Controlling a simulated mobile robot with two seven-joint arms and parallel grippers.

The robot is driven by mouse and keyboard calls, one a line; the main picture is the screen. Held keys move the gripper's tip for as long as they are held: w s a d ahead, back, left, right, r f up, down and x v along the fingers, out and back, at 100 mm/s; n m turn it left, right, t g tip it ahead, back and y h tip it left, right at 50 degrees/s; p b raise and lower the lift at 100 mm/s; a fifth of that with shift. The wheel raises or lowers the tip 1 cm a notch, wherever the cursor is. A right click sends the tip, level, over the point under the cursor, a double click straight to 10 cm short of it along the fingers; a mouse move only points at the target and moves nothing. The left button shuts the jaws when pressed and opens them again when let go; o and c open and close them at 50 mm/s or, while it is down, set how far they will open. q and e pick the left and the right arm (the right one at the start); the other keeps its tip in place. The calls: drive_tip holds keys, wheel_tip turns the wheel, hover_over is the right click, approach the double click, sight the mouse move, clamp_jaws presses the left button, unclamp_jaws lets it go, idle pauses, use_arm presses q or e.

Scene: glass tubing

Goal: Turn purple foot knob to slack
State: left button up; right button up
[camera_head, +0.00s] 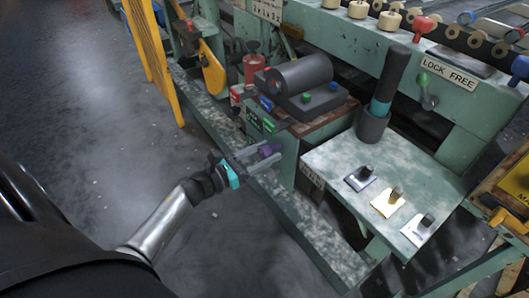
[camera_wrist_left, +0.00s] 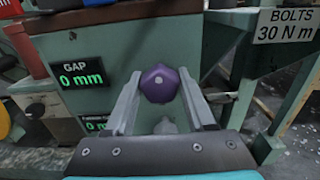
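My right gripper is not in view.
Green displays on the machine (camera_wrist_left: 85,77) read "GAP 0 mm", with a second readout below. A "BOLTS 30 N m" sign (camera_wrist_left: 286,25) hangs at right. A green side table (camera_head: 330,160) holds several small knobs. Open floor (camera_head: 110,130) lies left.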

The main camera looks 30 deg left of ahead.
use_arm(q)
clamp_jaws()
